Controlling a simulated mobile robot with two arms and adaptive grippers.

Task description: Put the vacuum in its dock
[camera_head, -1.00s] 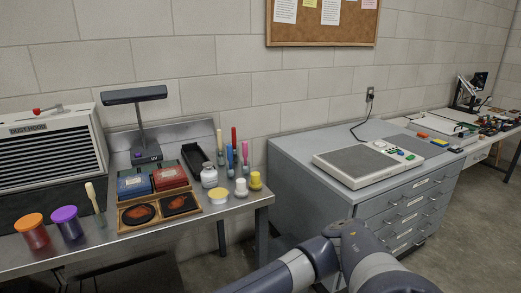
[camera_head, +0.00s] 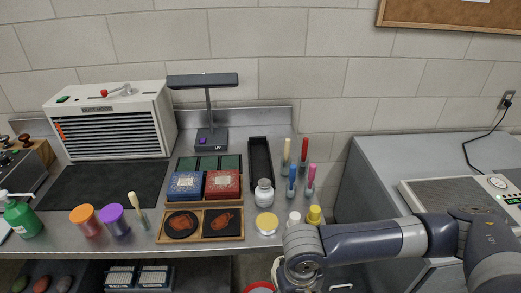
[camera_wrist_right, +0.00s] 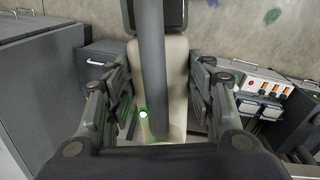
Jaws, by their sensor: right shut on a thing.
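In the right wrist view, the vacuum (camera_wrist_right: 175,75) is a beige body with a thick grey tube running up its middle and a small green light low on it. My right gripper (camera_wrist_right: 150,72) has its fingers on either side of the vacuum and is shut on it. In the head view my right arm reaches in from the right to the front edge of the steel bench, and its gripper is hidden below the wrist. I cannot make out the dock for certain. My left gripper is not in view.
The steel bench (camera_head: 190,246) carries jars, brushes, a wooden tray (camera_head: 240,236), a UV lamp (camera_head: 209,120) and a dust hood (camera_head: 110,125). A grey drawer cabinet (camera_head: 375,185) stands to the right. The wrist view shows a panel with orange switches (camera_wrist_right: 262,88) on the right.

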